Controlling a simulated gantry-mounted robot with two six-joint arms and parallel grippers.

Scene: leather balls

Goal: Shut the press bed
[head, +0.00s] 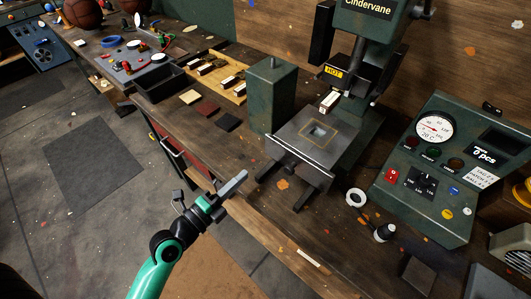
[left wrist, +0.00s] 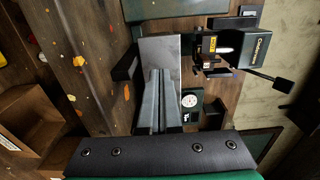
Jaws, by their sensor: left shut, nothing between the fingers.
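The press bed (head: 300,147) is a flat grey plate with a square outline and a small pale patch on it. It sits out in front of the press column on two dark rails, with a pale bar along its front edge. In the left wrist view the bed (left wrist: 160,48) lies just beyond my fingertips. My left gripper (head: 240,178) is shut and empty, in front of the bed and to its left in the head view, apart from it. The press head (head: 375,45) with a yellow HOT label stands above and behind. My right gripper is not in view.
A green control box (head: 430,165) with a gauge stands right of the press. A green block (head: 271,95) stands left of the bed. Open floor lies left of the bench.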

